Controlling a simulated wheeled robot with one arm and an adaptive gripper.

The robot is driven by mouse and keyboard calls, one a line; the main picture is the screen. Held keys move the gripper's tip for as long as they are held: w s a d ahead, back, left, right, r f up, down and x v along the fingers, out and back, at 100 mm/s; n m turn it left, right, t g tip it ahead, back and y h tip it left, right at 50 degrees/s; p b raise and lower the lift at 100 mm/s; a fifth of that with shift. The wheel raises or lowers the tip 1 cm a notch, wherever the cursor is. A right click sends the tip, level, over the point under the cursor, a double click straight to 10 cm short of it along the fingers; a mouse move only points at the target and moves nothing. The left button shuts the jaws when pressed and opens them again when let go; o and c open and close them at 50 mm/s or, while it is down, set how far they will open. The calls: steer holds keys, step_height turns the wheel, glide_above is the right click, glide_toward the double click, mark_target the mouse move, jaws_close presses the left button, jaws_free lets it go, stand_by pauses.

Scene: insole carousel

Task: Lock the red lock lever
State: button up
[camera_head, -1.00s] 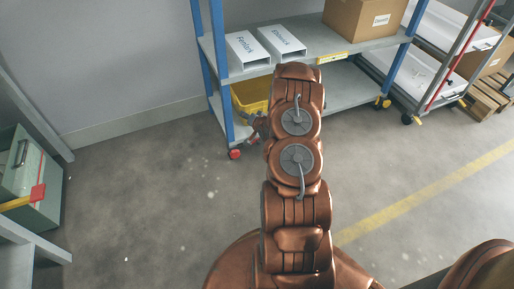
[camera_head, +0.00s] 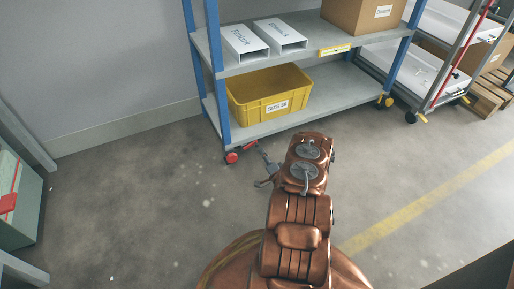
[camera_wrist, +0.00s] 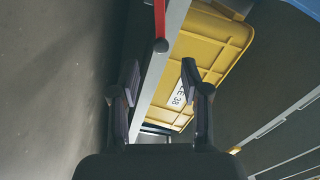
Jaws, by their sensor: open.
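A red lever-like part (camera_head: 232,157) sits at the caster under the near left corner of the blue-posted shelf rack (camera_head: 213,80). My gripper (camera_head: 264,168) is low, just right of this red part and apart from it, in front of the rack's lower shelf. In the wrist view, my gripper (camera_wrist: 160,82) is open, with nothing between its fingers. A red bar with a rounded end (camera_wrist: 160,25) shows beyond the fingertips at the top of that view, over the pale shelf edge; it looks like the same red part. The caster wheel is partly hidden.
A yellow bin (camera_head: 270,92) labelled with a size stands on the lower shelf, and shows behind the fingers in the wrist view (camera_wrist: 215,45). White boxes (camera_head: 280,36) and a cardboard box (camera_head: 362,14) are above. Open floor (camera_head: 130,200) lies left.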

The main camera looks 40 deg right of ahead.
mark_target(258, 146)
steer(key=b+x, duration=0.3)
steer(key=x, duration=0.4)
steer(key=shift+w, duration=0.1)
steer(key=shift+r, duration=0.1)
jaws_close()
stand_by(0.5)
